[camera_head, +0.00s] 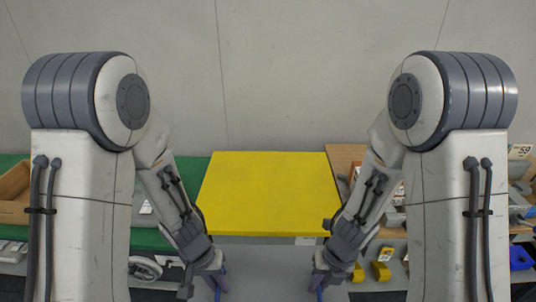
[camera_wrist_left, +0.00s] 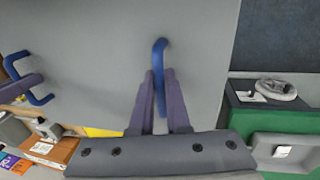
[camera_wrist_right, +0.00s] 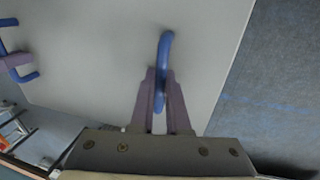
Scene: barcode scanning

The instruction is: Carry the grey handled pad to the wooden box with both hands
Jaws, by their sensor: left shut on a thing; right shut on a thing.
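The grey pad fills much of the left wrist view (camera_wrist_left: 90,45) and of the right wrist view (camera_wrist_right: 90,50). It is a flat light-grey panel with two blue handles. My left gripper (camera_head: 220,283) is shut on one blue handle (camera_wrist_left: 160,55). My right gripper (camera_head: 320,283) is shut on the other blue handle (camera_wrist_right: 165,50). Each wrist view also shows the opposite handle at its left edge, with purple fingers on it. The wooden box (camera_head: 14,212) stands at the far left of the head view, partly cut off by the frame and my left arm.
A yellow-topped table (camera_head: 268,190) stands ahead, its top bare. A green-topped table (camera_head: 150,240) lies to the left. A wooden table (camera_head: 345,155) on the right holds clutter. Several yellow items (camera_head: 380,271) lie lower right.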

